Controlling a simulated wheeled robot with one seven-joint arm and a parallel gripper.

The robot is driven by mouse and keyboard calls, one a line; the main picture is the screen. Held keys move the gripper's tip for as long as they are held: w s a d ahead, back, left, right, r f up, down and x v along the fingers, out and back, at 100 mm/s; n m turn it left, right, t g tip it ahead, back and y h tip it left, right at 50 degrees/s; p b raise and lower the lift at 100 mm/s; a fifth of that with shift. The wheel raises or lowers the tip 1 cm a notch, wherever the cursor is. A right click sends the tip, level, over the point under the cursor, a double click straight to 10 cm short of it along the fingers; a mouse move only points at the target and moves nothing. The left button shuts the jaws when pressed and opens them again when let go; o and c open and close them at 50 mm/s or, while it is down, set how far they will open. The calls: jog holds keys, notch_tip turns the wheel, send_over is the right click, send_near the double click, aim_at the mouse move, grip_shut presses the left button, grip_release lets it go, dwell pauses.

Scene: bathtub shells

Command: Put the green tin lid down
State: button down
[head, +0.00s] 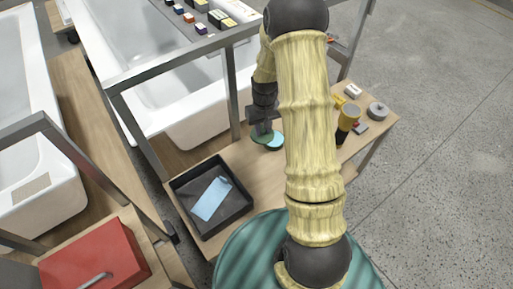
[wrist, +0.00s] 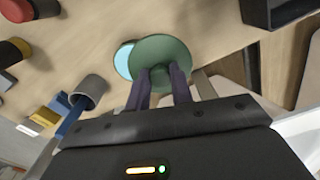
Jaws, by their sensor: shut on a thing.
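My gripper (wrist: 162,78) is shut on the green tin lid (wrist: 167,49), with its two dark fingers closed on the small raised part in the lid's middle. In the head view the lid (head: 261,137) is under my gripper (head: 261,126), over the wooden table (head: 240,176). A light blue round thing (head: 276,144) lies on the table beside and partly behind the lid. In the wrist view the lid overlaps this round thing (wrist: 122,61). I cannot tell whether the lid touches the table or the blue thing.
A black tray (head: 178,187) with a light blue card stands left of the lid. A yellow and black object (head: 348,117), a grey round object (head: 377,110) and small blocks are at the table's right. Bare wood lies between the tray and the lid. White bathtubs (head: 28,130) stand at left.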

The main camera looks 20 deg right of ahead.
jog(key=shift+w+d, duration=0.4)
jog(key=shift+d, duration=0.05)
jog(key=shift+s, duration=0.1)
jog(key=s+a+n, duration=0.1)
jog(key=s+a, duration=0.1)
jog(key=a, duration=0.4)
jog(key=shift+s+a+r+n, duration=0.15)
jog(key=shift+a+n, duration=0.15)
jog(key=shift+a, duration=0.1)
jog(key=shift+f, duration=3.15)
